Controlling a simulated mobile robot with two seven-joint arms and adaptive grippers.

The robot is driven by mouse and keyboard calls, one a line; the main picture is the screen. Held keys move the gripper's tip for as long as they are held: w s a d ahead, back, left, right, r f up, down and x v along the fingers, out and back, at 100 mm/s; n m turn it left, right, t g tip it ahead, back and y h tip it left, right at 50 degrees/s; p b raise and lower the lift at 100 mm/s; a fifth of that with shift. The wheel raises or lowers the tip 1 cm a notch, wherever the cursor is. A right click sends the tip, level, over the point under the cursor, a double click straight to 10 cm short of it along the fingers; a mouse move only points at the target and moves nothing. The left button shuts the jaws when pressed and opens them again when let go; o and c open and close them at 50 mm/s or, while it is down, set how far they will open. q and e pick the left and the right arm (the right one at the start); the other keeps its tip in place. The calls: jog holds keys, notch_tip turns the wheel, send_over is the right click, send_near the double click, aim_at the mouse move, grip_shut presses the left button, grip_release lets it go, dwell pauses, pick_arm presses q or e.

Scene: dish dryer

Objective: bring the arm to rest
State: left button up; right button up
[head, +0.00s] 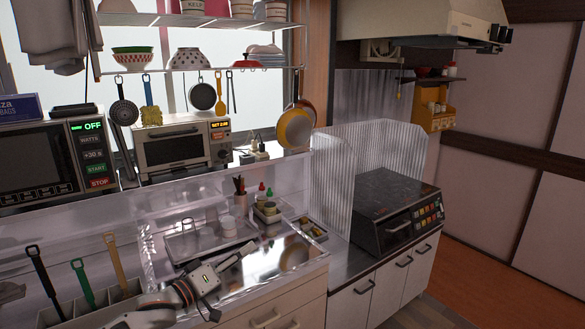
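My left arm (150,318) comes in from the bottom left over the front of the steel counter. I see nothing clearly held. My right gripper is not in view.
A dish tray (205,240) with white cups stands behind the arm. A utensil holder (100,298) is at the lower left. A microwave (45,165), a toaster oven (182,145) and a black stove (393,207) stand around. Floor (500,275) at the right is clear.

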pick_arm(q)
jog(key=s+d+f+m+y, duration=0.2)
jog(key=s+d+f+y, duration=0.15)
jog(key=s+f, duration=1.45)
jog(key=s+a+f+m+g+y, duration=0.1)
jog(key=s+a+f, duration=0.4)
jog(key=s, duration=0.5)
jog(key=s+a+f+m+g+y, duration=0.2)
jog(key=s+a+f+y, duration=0.2)
jog(key=s+f, duration=0.3)
jog(key=s+a, duration=0.1)
jog(key=s, duration=0.2)
jog(key=shift+s+g, duration=0.25)
jog(key=shift+g, duration=0.05)
jog(key=shift+y, duration=0.25)
